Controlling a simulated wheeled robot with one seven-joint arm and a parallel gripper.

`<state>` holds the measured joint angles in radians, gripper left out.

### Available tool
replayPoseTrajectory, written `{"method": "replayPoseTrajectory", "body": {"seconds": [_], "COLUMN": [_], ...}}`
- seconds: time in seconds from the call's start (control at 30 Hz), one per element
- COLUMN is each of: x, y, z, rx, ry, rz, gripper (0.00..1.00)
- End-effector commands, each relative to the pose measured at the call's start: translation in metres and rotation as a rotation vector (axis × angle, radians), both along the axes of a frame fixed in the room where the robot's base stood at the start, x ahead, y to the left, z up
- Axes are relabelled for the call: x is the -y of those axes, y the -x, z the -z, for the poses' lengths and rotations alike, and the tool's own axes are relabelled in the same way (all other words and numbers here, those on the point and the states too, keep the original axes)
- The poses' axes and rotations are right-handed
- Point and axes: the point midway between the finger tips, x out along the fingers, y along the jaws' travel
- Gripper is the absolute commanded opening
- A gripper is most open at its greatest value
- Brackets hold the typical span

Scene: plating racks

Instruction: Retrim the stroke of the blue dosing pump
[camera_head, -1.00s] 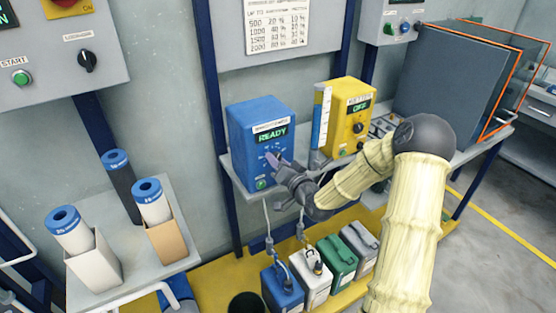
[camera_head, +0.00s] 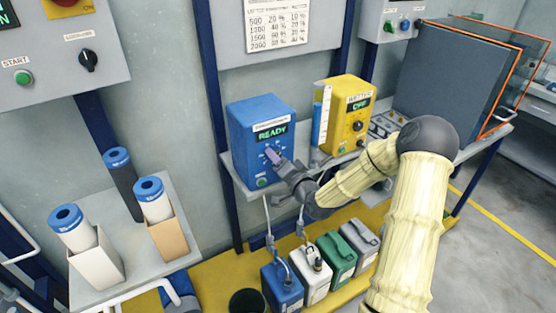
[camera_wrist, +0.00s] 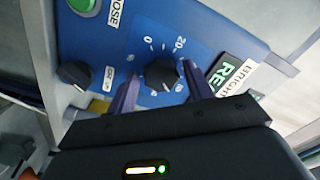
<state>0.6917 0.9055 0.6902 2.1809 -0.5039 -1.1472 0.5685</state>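The blue dosing pump (camera_head: 246,165) stands on the shelf, its display reading READY. In the wrist view its blue face (camera_wrist: 215,40) shows a black stroke knob (camera_wrist: 161,73) inside a white scale, with 0 and 20 legible near the top. My gripper (camera_head: 273,155) is at the pump's front, hiding part of the dial in the head view. In the wrist view my gripper (camera_wrist: 160,77) is open, one purple finger on each side of the knob, with blue face visible in the gaps. I cannot tell how deep the fingertips reach around the knob.
A second black knob (camera_wrist: 75,73) and a green button (camera_wrist: 84,4) sit beside the dial. A yellow pump (camera_head: 343,130) and a clear measuring tube (camera_head: 321,118) stand to the right. Several canisters (camera_head: 330,258) are below. Filter cartridges (camera_head: 149,200) stand at left.

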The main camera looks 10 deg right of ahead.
Motion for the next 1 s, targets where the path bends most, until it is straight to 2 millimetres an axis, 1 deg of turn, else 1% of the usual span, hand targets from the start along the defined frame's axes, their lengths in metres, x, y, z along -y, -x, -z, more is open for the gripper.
{"method": "replayPoseTrajectory", "body": {"seconds": [0.3, 0.47, 0.57, 0.67, 1.0], "x": [0.000, 0.004, 0.008, 0.012, 0.033], "y": [0.000, 0.007, 0.018, 0.035, 0.100], "z": [-0.001, -0.001, 0.000, 0.000, 0.001], "rx": [0.002, 0.002, 0.002, 0.002, -0.001], "ry": [0.000, 0.001, 0.001, 0.002, 0.001], "rz": [0.001, 0.002, 0.004, 0.002, 0.001], "gripper": [0.60, 0.60, 0.60, 0.60, 0.60]}}
